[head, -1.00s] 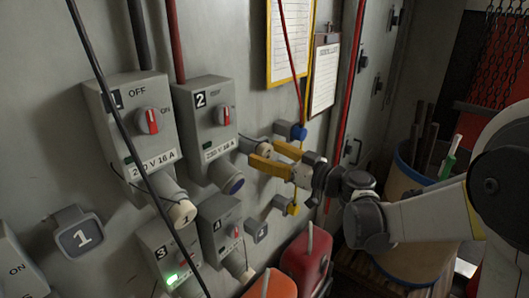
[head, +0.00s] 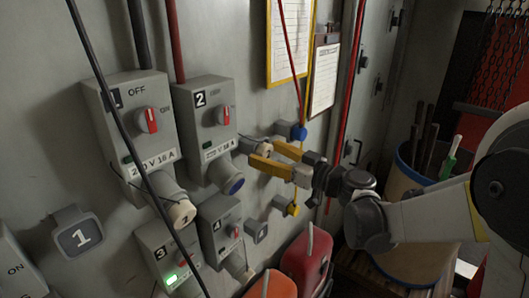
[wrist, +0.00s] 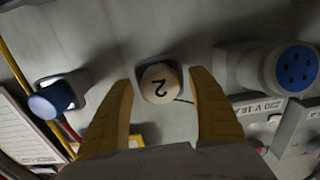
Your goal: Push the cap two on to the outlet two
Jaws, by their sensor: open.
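Box 2 (head: 209,120) on the wall carries outlet two (head: 233,185), whose blue socket face with holes shows in the wrist view (wrist: 297,68) at right. Cap two (wrist: 160,82), a cream cap marked 2, sits at the wall left of the outlet in the wrist view. In the head view the cap is mostly hidden at my gripper. My gripper (head: 263,152) has yellow fingers and is open. Its fingers stand on either side of the cap, with a visible gap to each in the wrist view (wrist: 160,90).
A blue cap (head: 299,132) and a yellow cap (head: 292,209) are on the wall to the right. Outlet one wears a cap (head: 182,213). Boxes 3 (head: 165,256) and 4 (head: 220,228) are below. A dark cable crosses at left.

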